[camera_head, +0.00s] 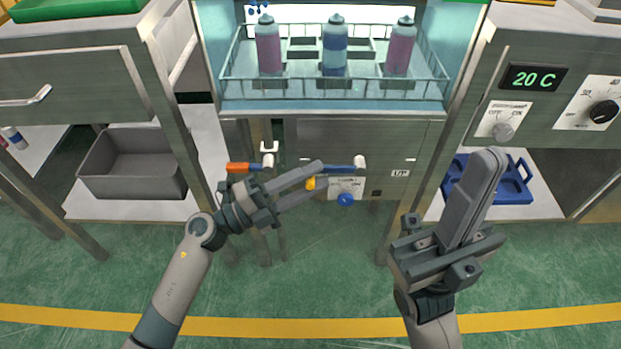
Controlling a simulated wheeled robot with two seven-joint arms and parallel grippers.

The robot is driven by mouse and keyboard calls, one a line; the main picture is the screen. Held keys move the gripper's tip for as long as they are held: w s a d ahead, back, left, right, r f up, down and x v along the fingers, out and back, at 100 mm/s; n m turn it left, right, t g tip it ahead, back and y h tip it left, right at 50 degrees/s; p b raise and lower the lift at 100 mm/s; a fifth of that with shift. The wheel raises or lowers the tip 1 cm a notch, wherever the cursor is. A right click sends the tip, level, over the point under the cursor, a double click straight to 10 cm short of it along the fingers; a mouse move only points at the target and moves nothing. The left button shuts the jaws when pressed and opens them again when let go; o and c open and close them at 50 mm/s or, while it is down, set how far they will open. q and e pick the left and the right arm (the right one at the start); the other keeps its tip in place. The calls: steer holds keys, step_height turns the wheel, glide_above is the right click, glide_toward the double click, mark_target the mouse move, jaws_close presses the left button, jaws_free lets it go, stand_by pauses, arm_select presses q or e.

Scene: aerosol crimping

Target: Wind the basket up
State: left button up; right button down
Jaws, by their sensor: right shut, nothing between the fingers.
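The wire basket (336,104) stands high in the lit blue bath, holding two pink cans (268,48) (400,48) and a blue-banded can (334,50) upright. On the front panel below are an orange handle (238,167), a blue lever (342,170), a blue knob (345,199) and a "UP" label (400,173). My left gripper (318,175) is in front of this panel, fingers apart and pointing right. A small yellow piece (311,183) shows by its fingertips; whether they touch it is unclear. My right gripper (492,155) is shut, pointing up, right of the panel.
A grey bin (133,165) sits on the left bench's lower shelf. A blue tray (512,185) lies on the right lower shelf, partly behind my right gripper. A control panel reading 20 C (533,78) is above it. Green floor in front is clear.

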arm_select(q)
jaws_close()
steer(key=shift+r+p, duration=0.1)
steer(key=shift+p, duration=0.3)
steer(key=shift+r, duration=0.1)
stand_by(0.3)
steer(key=shift+r+p, duration=0.25)
steer(key=shift+p, duration=0.65)
